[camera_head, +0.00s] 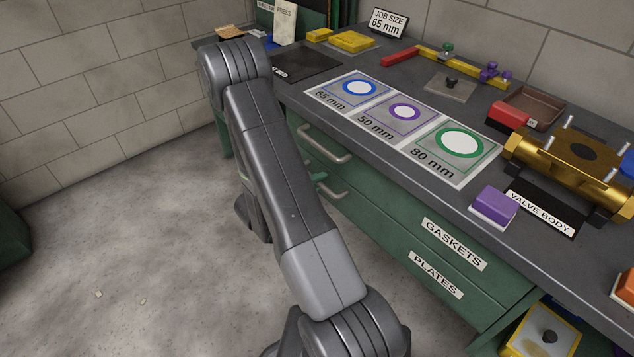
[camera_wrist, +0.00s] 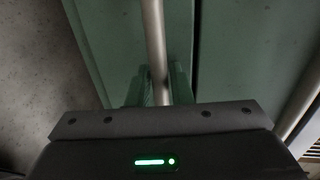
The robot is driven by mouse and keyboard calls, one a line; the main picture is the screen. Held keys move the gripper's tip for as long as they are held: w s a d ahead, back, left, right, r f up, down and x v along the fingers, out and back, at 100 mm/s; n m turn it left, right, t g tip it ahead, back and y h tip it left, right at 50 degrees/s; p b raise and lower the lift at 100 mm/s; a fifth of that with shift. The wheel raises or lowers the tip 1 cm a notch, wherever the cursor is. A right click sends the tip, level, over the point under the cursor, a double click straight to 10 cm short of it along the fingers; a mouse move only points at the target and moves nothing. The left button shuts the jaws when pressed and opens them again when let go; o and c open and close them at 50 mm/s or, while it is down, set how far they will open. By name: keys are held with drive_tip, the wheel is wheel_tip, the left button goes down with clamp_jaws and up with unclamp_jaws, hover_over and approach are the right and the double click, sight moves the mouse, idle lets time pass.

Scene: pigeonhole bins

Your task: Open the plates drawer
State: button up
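The plates drawer (camera_head: 388,246) is the lower green drawer, with a PLATES label (camera_head: 436,274) on its front. It looks closed. Its metal bar handle (camera_head: 335,192) is partly hidden by my arm, and it runs down the middle of the wrist view (camera_wrist: 154,40). My gripper (camera_head: 318,178) is at this lower handle, mostly hidden behind my arm. In the wrist view its green fingers (camera_wrist: 158,82) sit close on either side of the bar and look shut on it. Their contact is in shadow.
The gaskets drawer (camera_head: 455,244) is directly above, with its own handle (camera_head: 325,155). The bench top (camera_head: 300,93) carries a mat with ring outlines, a brass valve body (camera_head: 570,165) and a purple block (camera_head: 493,206).

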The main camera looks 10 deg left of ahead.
clamp_jaws()
drive_tip(key=shift+s+a, duration=0.1)
